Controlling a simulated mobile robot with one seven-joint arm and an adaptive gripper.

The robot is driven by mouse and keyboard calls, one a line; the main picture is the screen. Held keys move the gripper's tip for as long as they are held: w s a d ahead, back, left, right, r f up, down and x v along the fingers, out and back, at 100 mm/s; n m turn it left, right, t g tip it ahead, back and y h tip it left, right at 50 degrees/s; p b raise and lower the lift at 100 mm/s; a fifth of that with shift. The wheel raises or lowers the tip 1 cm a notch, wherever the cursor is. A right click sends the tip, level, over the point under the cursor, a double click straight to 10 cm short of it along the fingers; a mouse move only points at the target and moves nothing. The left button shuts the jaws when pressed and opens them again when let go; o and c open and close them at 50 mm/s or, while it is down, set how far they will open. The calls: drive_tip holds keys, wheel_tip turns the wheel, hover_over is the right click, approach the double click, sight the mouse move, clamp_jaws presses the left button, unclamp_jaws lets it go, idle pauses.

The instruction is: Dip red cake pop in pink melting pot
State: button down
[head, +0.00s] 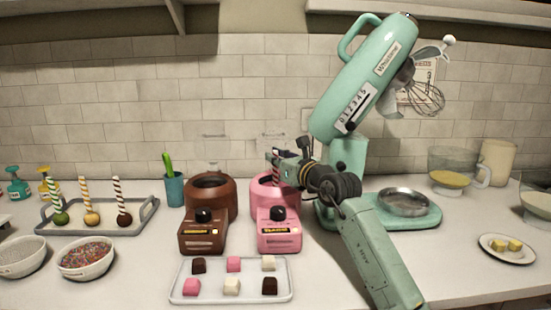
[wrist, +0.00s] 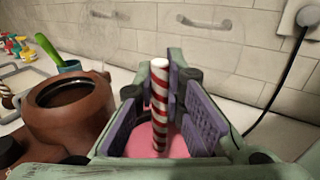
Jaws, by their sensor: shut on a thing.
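My gripper (head: 288,168) is above the pink melting pot (head: 279,238) in the head view. In the wrist view my gripper (wrist: 172,104) is shut on the red-and-white striped stick of the red cake pop (wrist: 160,88). The stick stands roughly upright between the purple pads. Pink (wrist: 176,146) shows below the stick, inside the pot. The cake end of the pop is hidden, so I cannot tell how deep it sits.
The brown melting pot (head: 203,238) stands just left of the pink one. A tray (head: 150,212) with several striped pops is further left. A tray of coloured cubes (head: 212,296) lies in front. The green mixer (head: 348,150) stands close on the right.

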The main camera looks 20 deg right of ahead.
drive_tip(key=shift+f, duration=0.1)
drive_tip(key=shift+f+b, duration=0.55)
drive_tip(key=shift+b, duration=0.1)
drive_tip(key=shift+r, duration=0.15)
idle(0.8)
